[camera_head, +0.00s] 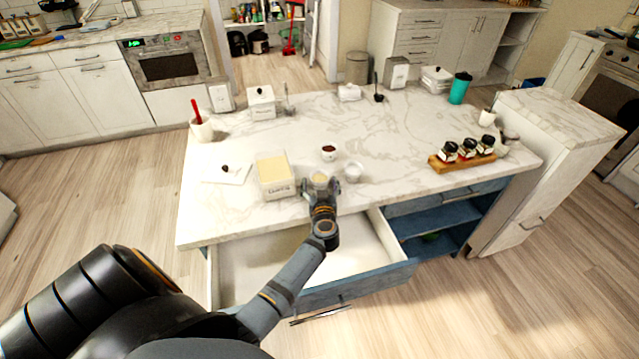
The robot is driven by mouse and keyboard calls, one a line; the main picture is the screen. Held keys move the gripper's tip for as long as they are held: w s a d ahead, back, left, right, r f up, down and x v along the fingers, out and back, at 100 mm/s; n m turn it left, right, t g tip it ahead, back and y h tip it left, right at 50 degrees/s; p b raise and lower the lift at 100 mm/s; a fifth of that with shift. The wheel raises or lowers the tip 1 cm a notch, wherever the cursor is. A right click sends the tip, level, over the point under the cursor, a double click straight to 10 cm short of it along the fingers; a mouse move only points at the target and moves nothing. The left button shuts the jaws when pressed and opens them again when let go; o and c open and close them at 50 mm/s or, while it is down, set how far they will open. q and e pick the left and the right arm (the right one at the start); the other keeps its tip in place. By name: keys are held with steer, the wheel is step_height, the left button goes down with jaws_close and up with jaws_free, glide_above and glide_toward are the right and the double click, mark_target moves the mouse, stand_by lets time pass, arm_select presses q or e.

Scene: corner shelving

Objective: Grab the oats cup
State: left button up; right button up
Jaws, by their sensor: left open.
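A small cup with pale, oat-coloured contents (319,176) stands on the marble island top near its front edge. My left gripper (320,183) reaches over the open drawer to this cup. Its fingers are open, one on each side of the cup; I cannot tell whether they touch it. The gripper hides the cup's lower front. My right gripper is not in view.
A labelled container of pale contents (272,176) stands left of the cup. A small cup with dark contents (328,152) is behind it, and a white cup (352,171) is close on the right. The open drawer (240,265) juts out below my arm.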

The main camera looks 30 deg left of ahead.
mark_target(318, 178)
arm_select(q)
steer(key=shift+w+a+f, duration=0.1)
steer(key=shift+w+a, duration=0.05)
steer(key=shift+w, duration=0.05)
steer(key=shift+s, duration=0.15)
steer(key=shift+c, duration=0.2)
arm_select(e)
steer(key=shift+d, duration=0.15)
arm_select(q)
steer(key=shift+r, duration=0.2)
steer(key=shift+c, duration=1.2)
steer(key=c, duration=1)
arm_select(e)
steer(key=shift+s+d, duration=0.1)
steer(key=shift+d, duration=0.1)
arm_select(q)
steer(key=shift+c, duration=0.2)
steer(key=shift+r, duration=0.25)
steer(key=r+p, duration=0.2)
steer(key=r, duration=0.2)
steer(key=shift+s+p, duration=0.35)
steer(key=shift+p, duration=0.05)
steer(key=s+r+p, duration=0.4)
steer(key=s+r, duration=0.4)
steer(key=s, duration=0.5)
steer(key=shift+r, duration=0.2)
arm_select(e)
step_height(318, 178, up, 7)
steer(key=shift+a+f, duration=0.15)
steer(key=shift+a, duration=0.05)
